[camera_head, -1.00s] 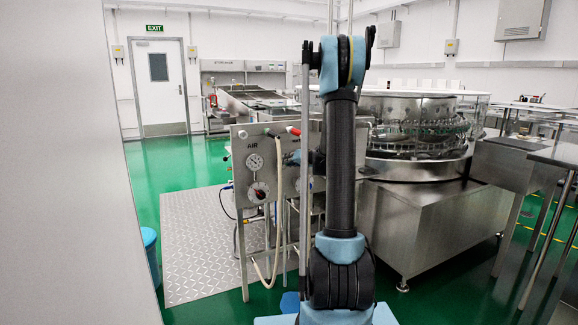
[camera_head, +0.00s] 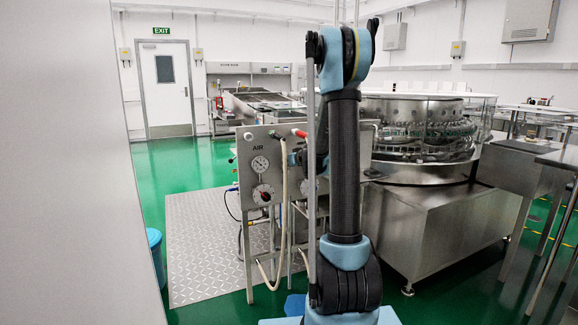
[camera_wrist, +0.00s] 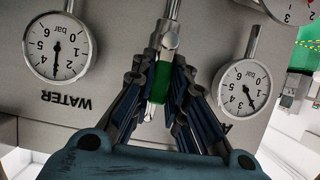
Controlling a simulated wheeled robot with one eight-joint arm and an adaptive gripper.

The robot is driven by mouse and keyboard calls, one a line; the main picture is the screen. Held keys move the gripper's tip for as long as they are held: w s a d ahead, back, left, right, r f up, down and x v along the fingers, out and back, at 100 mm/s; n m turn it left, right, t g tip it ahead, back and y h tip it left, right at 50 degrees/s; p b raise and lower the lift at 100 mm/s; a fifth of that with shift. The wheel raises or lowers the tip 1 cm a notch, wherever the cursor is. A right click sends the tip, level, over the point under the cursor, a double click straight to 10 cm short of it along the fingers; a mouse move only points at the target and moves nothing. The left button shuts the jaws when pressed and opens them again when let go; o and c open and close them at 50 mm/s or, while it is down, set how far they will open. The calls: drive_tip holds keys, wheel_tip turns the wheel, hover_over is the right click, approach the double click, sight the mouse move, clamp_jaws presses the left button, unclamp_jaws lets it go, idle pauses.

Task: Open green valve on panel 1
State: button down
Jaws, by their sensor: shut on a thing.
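The steel panel (camera_head: 248,157), marked AIR in the head view, stands left of my arm. In the wrist view the panel (camera_wrist: 110,30) appears upside down, with the word WATER readable. A green valve handle (camera_wrist: 161,82) sits below a metal stem fitting, between two gauges. My gripper (camera_wrist: 163,70) is shut on the green handle, with its dark fingers on both sides of it.
A left gauge (camera_wrist: 57,47) and a right gauge (camera_wrist: 242,88) flank my fingers. A pale hose (camera_head: 283,190) hangs from the panel. The large rotary washer (camera_head: 425,125) stands behind and right of my arm. Green floor (camera_head: 195,160) lies open at left.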

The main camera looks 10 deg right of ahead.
idle(0.4)
drive_tip(key=c, duration=1.6)
unclamp_jaws()
drive_tip(key=shift+o, duration=0.2)
drive_tip(key=v, duration=1.1)
drive_tip(key=shift+s+r, duration=0.15)
drive_tip(key=shift+s, duration=0.2)
drive_tip(key=s+a+f+g+h, duration=0.1)
drive_tip(key=s+f+g, duration=0.2)
drive_tip(key=s, duration=0.8)
drive_tip(key=s+a+f+m+g, duration=0.1)
drive_tip(key=s+f+g, duration=0.15)
drive_tip(key=s, duration=0.75)
drive_tip(key=s+a+f+g+h, duration=0.1)
drive_tip(key=s+f+g, duration=0.15)
drive_tip(key=s, duration=0.85)
drive_tip(key=s+d+f+m+g+h, duration=0.1)
drive_tip(key=s+d+f, duration=0.1)
drive_tip(key=s, duration=0.5)
drive_tip(key=s+d+f+m+g+h, duration=0.1)
drive_tip(key=s+f, duration=0.4)
drive_tip(key=s, duration=0.1)
drive_tip(key=shift+s+d+g, duration=0.4)
